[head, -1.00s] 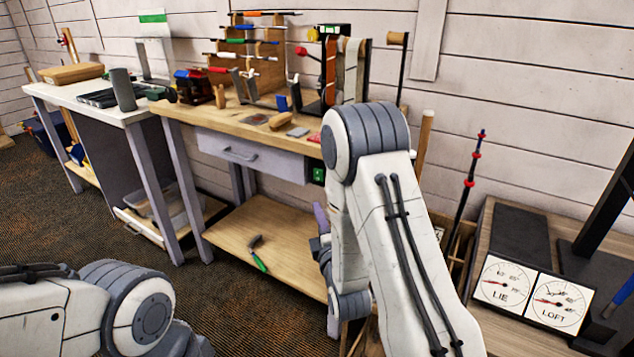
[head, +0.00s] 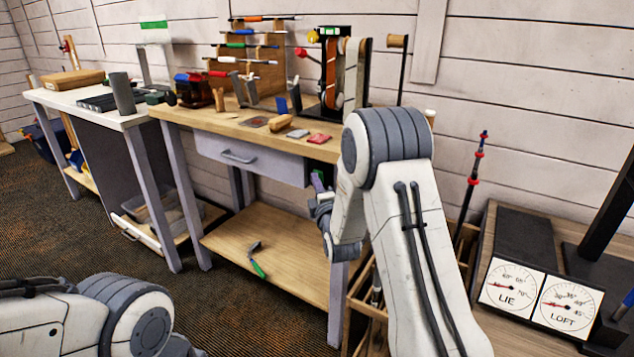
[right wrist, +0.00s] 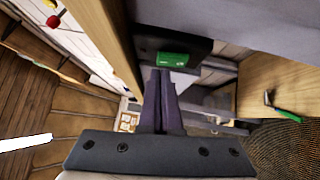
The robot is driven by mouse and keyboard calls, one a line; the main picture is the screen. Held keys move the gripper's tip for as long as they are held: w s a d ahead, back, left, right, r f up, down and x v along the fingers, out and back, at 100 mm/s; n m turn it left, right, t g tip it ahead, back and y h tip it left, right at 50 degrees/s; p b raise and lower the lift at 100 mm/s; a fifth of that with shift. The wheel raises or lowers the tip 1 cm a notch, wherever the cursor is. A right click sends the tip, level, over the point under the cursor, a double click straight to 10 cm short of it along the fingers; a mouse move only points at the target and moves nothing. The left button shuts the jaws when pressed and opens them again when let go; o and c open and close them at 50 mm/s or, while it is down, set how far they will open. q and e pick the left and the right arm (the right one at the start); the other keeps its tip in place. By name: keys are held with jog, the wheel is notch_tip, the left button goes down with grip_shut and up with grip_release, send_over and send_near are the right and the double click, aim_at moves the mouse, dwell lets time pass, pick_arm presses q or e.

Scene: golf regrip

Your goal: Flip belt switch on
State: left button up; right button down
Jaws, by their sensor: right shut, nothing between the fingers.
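The green switch (right wrist: 173,59) sits on a dark box under the edge of the workbench in the right wrist view. In the head view my right arm and gripper mostly hide it. My right gripper (right wrist: 161,73) is shut and empty, its purple fingers together with the tips just below the green switch. I cannot tell whether the tips touch it. In the head view the right gripper (head: 317,181) is at the right end of the drawer. The belt sander (head: 330,75) stands on the bench top, partly behind my arm. My left gripper is out of view.
The wooden workbench (head: 225,122) has a drawer (head: 250,158) and a lower shelf (head: 270,235) with a green-handled tool (head: 256,262). A wooden rack (head: 358,308) stands below my right arm. The LIE and LOFT gauges (head: 540,295) are at the right.

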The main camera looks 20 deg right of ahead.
jog(key=shift+w+d, duration=0.2)
jog(key=shift+d, duration=0.05)
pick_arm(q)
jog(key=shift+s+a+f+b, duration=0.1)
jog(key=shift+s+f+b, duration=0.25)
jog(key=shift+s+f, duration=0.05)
pick_arm(e)
jog(key=s+a+r, duration=0.1)
jog(key=s+a, duration=0.3)
jog(key=s, duration=0.8)
jog(key=shift+r, duration=0.35)
